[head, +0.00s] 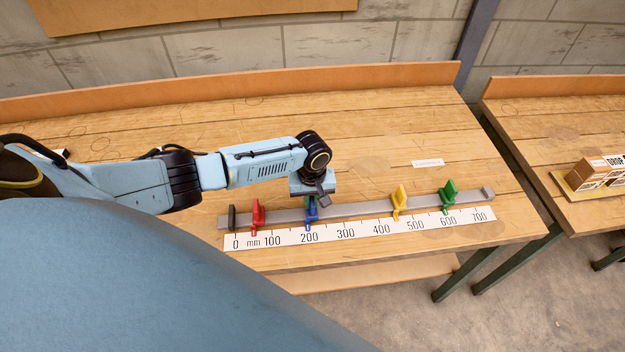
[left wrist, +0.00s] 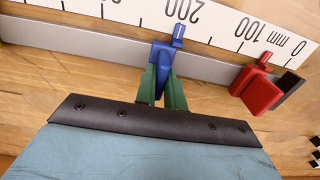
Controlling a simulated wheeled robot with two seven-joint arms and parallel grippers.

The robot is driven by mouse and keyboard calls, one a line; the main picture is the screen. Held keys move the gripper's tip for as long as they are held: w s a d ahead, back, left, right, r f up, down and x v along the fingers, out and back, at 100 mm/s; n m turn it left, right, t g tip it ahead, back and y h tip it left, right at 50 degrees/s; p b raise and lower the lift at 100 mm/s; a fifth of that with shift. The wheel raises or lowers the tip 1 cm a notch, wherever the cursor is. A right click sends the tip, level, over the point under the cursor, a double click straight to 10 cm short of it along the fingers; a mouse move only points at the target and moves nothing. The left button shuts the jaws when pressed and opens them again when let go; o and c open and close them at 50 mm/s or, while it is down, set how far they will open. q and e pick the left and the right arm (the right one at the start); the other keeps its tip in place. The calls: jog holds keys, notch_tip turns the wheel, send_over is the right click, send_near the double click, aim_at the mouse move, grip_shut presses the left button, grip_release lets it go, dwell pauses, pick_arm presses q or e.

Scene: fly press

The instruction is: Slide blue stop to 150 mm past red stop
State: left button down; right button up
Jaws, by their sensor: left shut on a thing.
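The blue stop (head: 311,210) sits on the grey rail (head: 355,209), its pointer close to the 200 mark of the scale (head: 345,231). The red stop (head: 257,213) is to its left on the rail, its pointer about midway between 0 and 100. In the left wrist view the blue stop (left wrist: 163,53) is between the green fingers of my left gripper (left wrist: 163,88), which is shut on it. The red stop (left wrist: 257,90) is apart from it on the right there. My left gripper (head: 313,200) partly covers the blue stop in the head view. My right gripper is not in view.
A yellow stop (head: 399,198) and a green stop (head: 447,193) stand farther right on the rail. The rail between blue and yellow is clear. A dark end block (head: 232,217) closes the left end. A second bench (head: 560,120) with boxes stands at right.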

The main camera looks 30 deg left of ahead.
aim_at(312, 199)
pick_arm(q)
jog(key=shift+w, duration=0.2)
jog(key=c, duration=1.5)
grip_release()
jog(key=shift+s, duration=0.1)
notch_tip(312, 199, up, 14)
jog(key=shift+f+p, duration=0.25)
jog(key=shift+p, duration=0.25)
